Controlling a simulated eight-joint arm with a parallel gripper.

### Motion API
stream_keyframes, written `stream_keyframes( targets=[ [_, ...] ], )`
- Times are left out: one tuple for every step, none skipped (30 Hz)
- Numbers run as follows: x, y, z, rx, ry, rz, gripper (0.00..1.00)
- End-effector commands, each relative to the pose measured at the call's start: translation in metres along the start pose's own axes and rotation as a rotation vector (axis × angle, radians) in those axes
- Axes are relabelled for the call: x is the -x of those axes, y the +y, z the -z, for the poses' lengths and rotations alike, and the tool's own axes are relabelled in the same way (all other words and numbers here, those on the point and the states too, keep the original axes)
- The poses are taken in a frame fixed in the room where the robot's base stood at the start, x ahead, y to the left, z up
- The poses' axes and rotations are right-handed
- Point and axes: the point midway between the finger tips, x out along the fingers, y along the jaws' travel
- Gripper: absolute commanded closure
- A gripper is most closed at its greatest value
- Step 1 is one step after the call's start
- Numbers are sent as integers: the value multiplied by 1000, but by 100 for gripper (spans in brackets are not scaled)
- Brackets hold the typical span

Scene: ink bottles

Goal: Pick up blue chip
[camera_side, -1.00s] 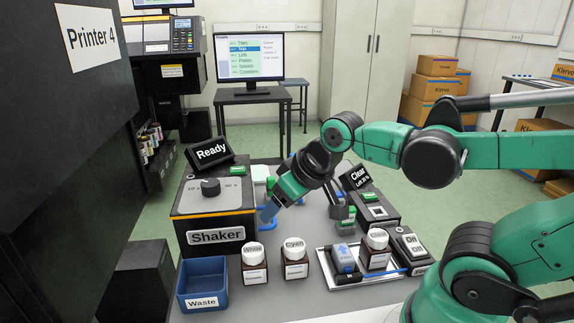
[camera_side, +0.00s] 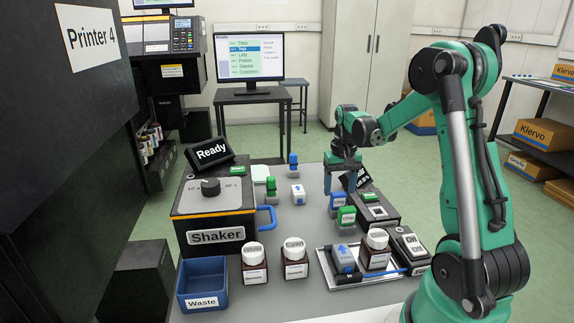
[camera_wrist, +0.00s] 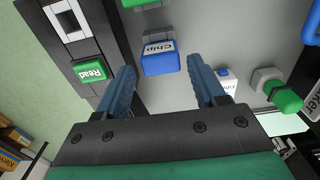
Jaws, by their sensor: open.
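The blue chip is a small block with a blue top marked "Chip" (camera_side: 338,201). It stands on the grey table, left of the reader and just behind a green-topped chip (camera_side: 346,217). In the wrist view, the blue chip (camera_wrist: 159,60) lies ahead of the gap between my fingertips, nearer the left finger. My gripper (camera_side: 342,182) points down just behind and above the blue chip. In the wrist view my gripper (camera_wrist: 163,75) is open with nothing between its blue fingers.
The black reader (camera_side: 378,214) with a green "Read" button (camera_wrist: 90,71) is close on the right. A white-labelled block (camera_side: 298,195) and green and blue pieces stand left. In front are a tray (camera_side: 330,284), dark bottles (camera_side: 295,268) and the blue waste bin (camera_side: 203,292).

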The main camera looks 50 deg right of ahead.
Motion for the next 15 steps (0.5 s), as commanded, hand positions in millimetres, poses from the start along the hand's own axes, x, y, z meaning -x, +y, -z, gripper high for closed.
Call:
stream_keyframes(
  targets=[
    [-7,0,0,0,1,0,37],
    [-11,0,0,1,1,0,37],
    [-17,0,0,1,2,-1,37],
    [-21,0,0,1,2,-1,37],
    [-24,0,0,1,2,-1,37],
    [-28,0,0,1,2,-1,37],
    [-30,0,0,1,3,-1,37],
    [-32,-1,0,1,3,-1,37],
    [-34,-1,0,1,3,-1,37],
    [-36,-1,0,1,3,-1,37],
    [-36,-1,0,1,3,-1,37],
    [-37,-1,0,1,3,-1,37],
    [-37,-1,0,1,3,-1,37],
    [-37,-1,0,1,3,-1,37],
    [-37,-1,0,1,3,-1,37]
  ],
)
